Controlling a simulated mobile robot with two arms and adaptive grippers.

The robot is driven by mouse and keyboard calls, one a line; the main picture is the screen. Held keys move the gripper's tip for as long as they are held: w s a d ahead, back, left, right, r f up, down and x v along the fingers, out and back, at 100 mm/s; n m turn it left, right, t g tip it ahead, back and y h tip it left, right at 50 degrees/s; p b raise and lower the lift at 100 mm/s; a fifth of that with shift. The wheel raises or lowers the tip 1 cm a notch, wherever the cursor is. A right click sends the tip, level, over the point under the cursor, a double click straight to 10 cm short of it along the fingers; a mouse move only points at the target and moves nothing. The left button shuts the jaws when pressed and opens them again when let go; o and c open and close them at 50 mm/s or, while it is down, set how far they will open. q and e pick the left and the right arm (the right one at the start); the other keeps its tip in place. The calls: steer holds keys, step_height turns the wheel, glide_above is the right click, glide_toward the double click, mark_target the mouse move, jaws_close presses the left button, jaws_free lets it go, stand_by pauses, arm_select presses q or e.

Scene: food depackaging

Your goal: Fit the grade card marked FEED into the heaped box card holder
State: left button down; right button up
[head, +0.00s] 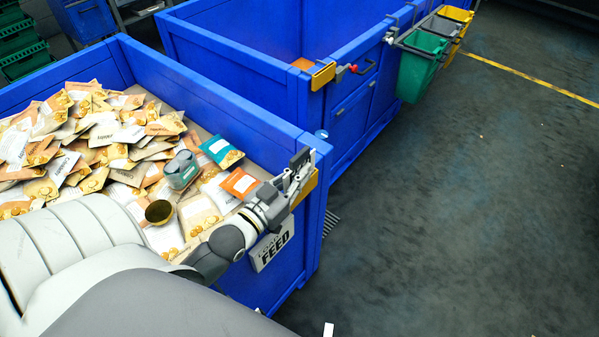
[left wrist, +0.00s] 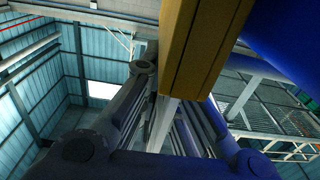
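The white grade card marked FEED (head: 271,245) shows against the outer side of the heaped box (head: 230,112), slightly tilted, below my left wrist. Its upper part is partly covered by my arm, and I cannot make out a holder around it. My left gripper (head: 297,172) is at the box's near right corner, beside a yellow-orange block (head: 305,190). In the left wrist view this block (left wrist: 205,40) is close above the fingers (left wrist: 165,110). Whether the fingers are open or shut on something is unclear. My right gripper is not in view.
Packets (head: 95,145) heap the box, with a grey container (head: 181,169) and a round tin (head: 159,212) on top. A second blue box (head: 225,55) stands behind, with green (head: 420,65) and yellow bins on its side. Floor at right (head: 470,200) is clear.

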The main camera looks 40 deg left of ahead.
arm_select(q)
steer(key=shift+f+b, duration=0.35)
steer(key=shift+f, duration=0.35)
steer(key=c, duration=1.6)
jaws_free()
steer(key=shift+f, duration=0.1)
steer(key=shift+o, duration=0.2)
steer(key=s, duration=1.2)
steer(key=shift+a, duration=0.45)
steer(key=shift+d, duration=0.1)
